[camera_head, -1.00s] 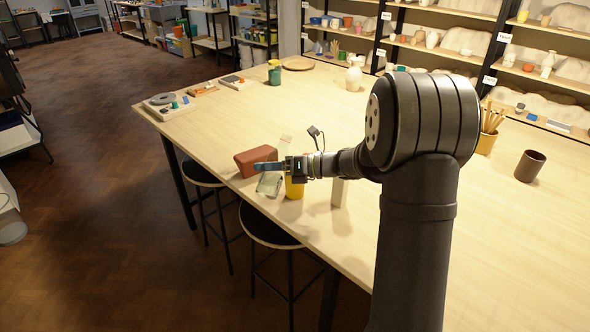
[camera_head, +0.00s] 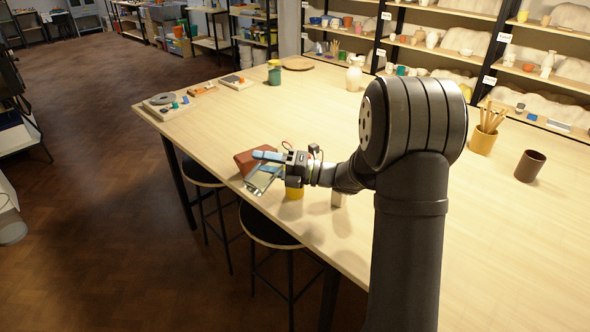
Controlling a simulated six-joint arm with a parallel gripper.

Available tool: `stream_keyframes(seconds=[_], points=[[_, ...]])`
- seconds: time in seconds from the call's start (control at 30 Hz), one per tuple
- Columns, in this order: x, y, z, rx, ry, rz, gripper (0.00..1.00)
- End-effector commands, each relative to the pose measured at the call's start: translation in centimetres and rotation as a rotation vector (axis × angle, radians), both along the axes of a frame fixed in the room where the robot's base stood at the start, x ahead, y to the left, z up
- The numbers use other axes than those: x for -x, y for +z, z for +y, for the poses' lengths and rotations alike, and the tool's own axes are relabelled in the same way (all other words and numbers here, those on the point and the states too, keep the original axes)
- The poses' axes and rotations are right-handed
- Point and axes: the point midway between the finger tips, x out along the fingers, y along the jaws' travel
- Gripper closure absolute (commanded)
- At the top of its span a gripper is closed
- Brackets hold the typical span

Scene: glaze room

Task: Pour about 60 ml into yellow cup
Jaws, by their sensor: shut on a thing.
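The yellow cup (camera_head: 294,193) stands on the table near its front edge. Its upper part is hidden behind my gripper. My gripper (camera_head: 265,160), with blue finger pads, is above and just left of the cup. It is shut on a pale grey-green, see-through vessel (camera_head: 262,180), which is tilted. The vessel hangs left of the cup, in front of a red-brown block (camera_head: 244,161). I cannot make out its mouth, how much liquid it holds, or any stream into the cup.
A pale upright piece (camera_head: 337,200) stands right of the cup, partly behind my arm. Farther off on the table (camera_head: 330,105) are a green jar (camera_head: 274,76), a cream vase (camera_head: 354,76), a brush pot (camera_head: 482,141) and a brown cup (camera_head: 530,166). Stools (camera_head: 268,226) stand at the front edge.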

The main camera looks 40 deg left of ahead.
Motion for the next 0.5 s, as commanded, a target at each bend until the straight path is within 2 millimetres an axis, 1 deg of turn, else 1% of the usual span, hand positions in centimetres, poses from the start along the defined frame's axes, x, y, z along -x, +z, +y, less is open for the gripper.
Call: stream_keyframes(seconds=[0.1, 0.5], points=[[-0.3, 0.5, 0.1, 0.004, 0.0, 0.042, 0.76], [-0.7, 1.5, 0.2, 0.021, 0.0, 0.143, 0.76]])
